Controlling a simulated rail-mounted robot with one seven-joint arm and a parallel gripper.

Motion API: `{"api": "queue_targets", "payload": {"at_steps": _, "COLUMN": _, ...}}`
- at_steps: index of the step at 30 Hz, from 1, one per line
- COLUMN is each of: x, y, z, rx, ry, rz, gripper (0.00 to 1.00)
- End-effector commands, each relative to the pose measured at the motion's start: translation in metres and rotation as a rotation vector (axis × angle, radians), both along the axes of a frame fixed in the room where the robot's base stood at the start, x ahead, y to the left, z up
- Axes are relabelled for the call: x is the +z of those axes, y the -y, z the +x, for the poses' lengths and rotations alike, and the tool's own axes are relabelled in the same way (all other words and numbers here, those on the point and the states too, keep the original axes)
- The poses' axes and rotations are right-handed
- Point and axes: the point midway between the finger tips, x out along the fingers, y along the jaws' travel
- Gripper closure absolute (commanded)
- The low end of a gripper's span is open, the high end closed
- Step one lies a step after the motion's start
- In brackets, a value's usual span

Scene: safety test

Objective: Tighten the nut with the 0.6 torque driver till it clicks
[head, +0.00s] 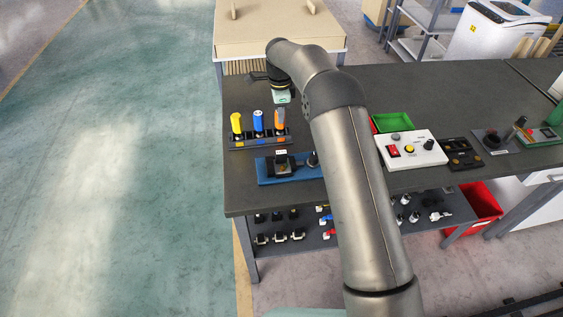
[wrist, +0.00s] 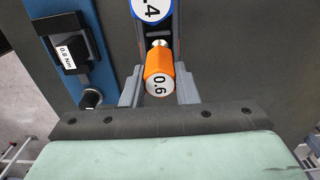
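The orange torque driver (wrist: 158,75), its cap marked 0.6, stands upright in a dark rack (head: 262,141); it also shows in the head view (head: 280,121). A blue driver (head: 258,121) and a yellow driver (head: 236,122) stand to its left there. My gripper (wrist: 160,88) is open, with one finger on each side of the orange driver; I cannot tell whether they touch it. A blue board (head: 266,175) in front of the rack carries a block labelled 0.6 Nm (wrist: 68,54) and a dark round knob (wrist: 90,98). I cannot make out the nut.
A green bin (head: 393,121), a white control box (head: 418,155) and a dark tray (head: 461,156) stand to the right on the dark bench. My arm crosses the middle of the head view and hides part of the bench. The back right of the bench is clear.

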Motion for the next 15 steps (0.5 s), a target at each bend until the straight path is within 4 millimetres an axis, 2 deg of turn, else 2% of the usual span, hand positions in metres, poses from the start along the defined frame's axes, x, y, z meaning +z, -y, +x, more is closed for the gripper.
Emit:
{"api": "queue_targets", "payload": {"at_steps": 7, "x": 0.004, "y": 0.000, "z": 0.000, "rx": 0.000, "ry": 0.001, "rz": 0.000, "gripper": 1.00}}
{"api": "queue_targets", "payload": {"at_steps": 15, "x": 0.025, "y": -0.001, "z": 0.000, "rx": 0.001, "ry": 0.001, "rz": 0.001, "gripper": 1.00}}
